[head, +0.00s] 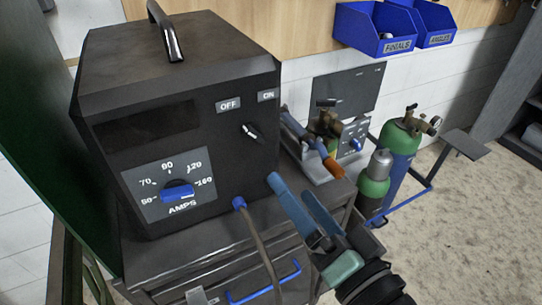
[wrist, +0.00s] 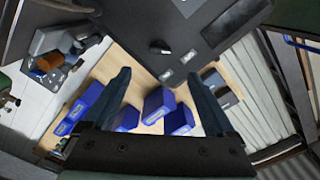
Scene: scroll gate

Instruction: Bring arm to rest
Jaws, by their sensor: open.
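My gripper (head: 293,190) is in front of the lower right corner of the black welding machine (head: 200,75) in the head view. Its two blue-grey fingers are apart, with nothing seen between them. In the wrist view my gripper (wrist: 157,76) shows both fingers spread, pointing toward the machine (wrist: 225,25). The machine's switch (head: 251,132) sits below the OFF and ON labels, and also shows in the wrist view (wrist: 160,47). I cannot tell whether a finger touches the machine.
The machine stands on a dark cart (head: 210,262) with a blue handle; a cable (head: 259,245) hangs in front. To the right are a torch with an orange end (head: 328,161), gas cylinders (head: 401,150) and wall-mounted blue bins (head: 372,28). Open floor (head: 460,215) lies further right.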

